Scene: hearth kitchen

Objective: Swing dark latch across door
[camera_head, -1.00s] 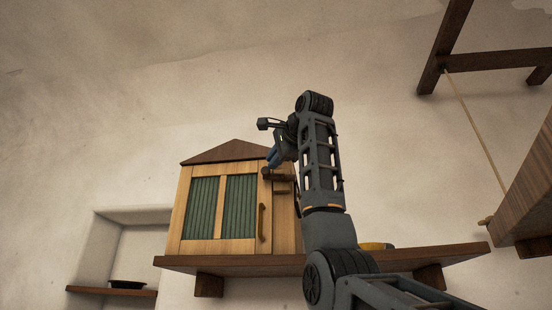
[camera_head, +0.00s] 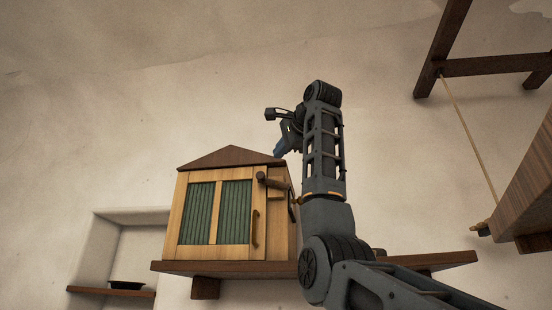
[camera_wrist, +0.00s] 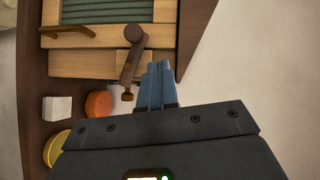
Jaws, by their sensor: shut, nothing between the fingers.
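The wooden cabinet's door (camera_head: 207,251) has green slats and is shut in its frame. The dark latch (camera_head: 273,183) lies near the door's upper right corner. Its round knob end is over the door's edge and its bar runs right onto the frame. In the wrist view the latch (camera_wrist: 130,65) reaches from the knob over the door's edge to a brass-coloured end beyond it. My gripper (camera_head: 278,152) is by the roof's right end, above the latch. Its blue fingers are together and empty, and in the wrist view the fingertips (camera_wrist: 160,64) are right of the latch, seemingly apart from it.
The cabinet stands on a dark wall shelf (camera_head: 435,262). In the wrist view a white block (camera_wrist: 57,108), an orange round thing (camera_wrist: 98,104) and a yellow round thing (camera_wrist: 55,149) are beside the cabinet. The door has a wooden handle (camera_head: 254,229). Open air lies above the roof.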

